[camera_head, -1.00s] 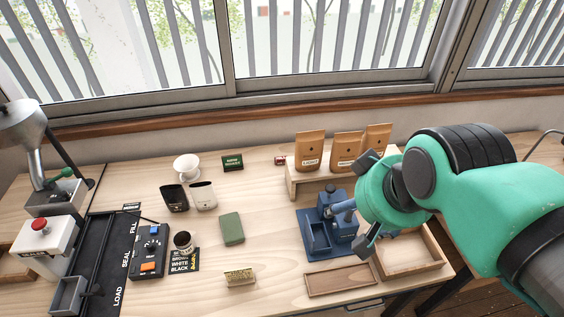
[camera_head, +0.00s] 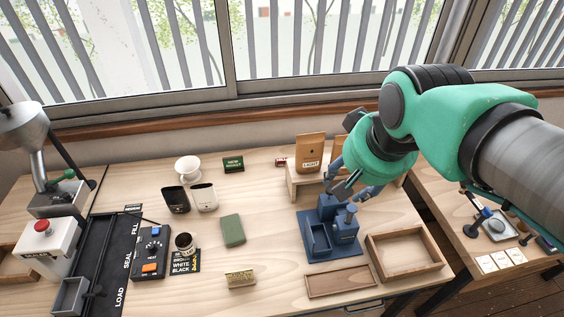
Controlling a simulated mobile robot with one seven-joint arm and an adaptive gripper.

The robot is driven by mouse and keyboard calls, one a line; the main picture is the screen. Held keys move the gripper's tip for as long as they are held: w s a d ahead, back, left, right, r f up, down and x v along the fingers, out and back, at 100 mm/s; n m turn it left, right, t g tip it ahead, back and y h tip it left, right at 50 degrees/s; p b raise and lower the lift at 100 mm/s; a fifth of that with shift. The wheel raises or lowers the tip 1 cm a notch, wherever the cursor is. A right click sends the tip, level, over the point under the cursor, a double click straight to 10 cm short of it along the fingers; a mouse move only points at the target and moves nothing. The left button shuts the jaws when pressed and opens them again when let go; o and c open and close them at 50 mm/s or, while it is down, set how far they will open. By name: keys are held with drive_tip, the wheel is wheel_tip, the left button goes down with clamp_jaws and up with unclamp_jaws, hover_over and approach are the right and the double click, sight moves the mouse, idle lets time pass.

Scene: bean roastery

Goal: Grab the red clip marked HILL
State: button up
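A small red object (camera_head: 281,161) lies at the back of the wooden table, just left of the low wooden riser. It may be the red clip; its marking is too small to read. My gripper (camera_head: 346,182) hangs in front of the riser and above the blue press-like stand, to the right of the red object and apart from it. Its fingers look spread, with nothing visible between them. No other red clip can be made out; my arm hides part of the riser.
A brown LIGHT bag (camera_head: 309,152) stands on the riser (camera_head: 301,187); other bags are mostly hidden. The blue stand (camera_head: 336,232) is below my gripper. A dark green sign (camera_head: 233,164), white dripper (camera_head: 188,168) and cups (camera_head: 204,197) stand left. The table between sign and stand is mostly clear.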

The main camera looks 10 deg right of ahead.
drive_tip(key=w+r+m+g+p, duration=0.15)
drive_tip(key=w+m, duration=0.25)
drive_tip(key=w, duration=1.2)
drive_tip(key=m+g+p, duration=0.4)
drive_tip(key=m+p, duration=0.3)
drive_tip(key=m, duration=0.5)
hover_over(284, 161)
wheel_tip(284, 161, down, 32)
drive_tip(key=shift+d+r+t, duration=0.1)
drive_tip(key=shift+r+t, duration=0.1)
drive_tip(key=shift+t, duration=0.05)
drive_tip(key=shift+f, duration=0.1)
drive_tip(key=shift+w+f, duration=0.1)
drive_tip(key=shift+f, duration=4.1)
drive_tip(key=shift+f, duration=0.1)
drive_tip(key=shift+f, duration=2.45)
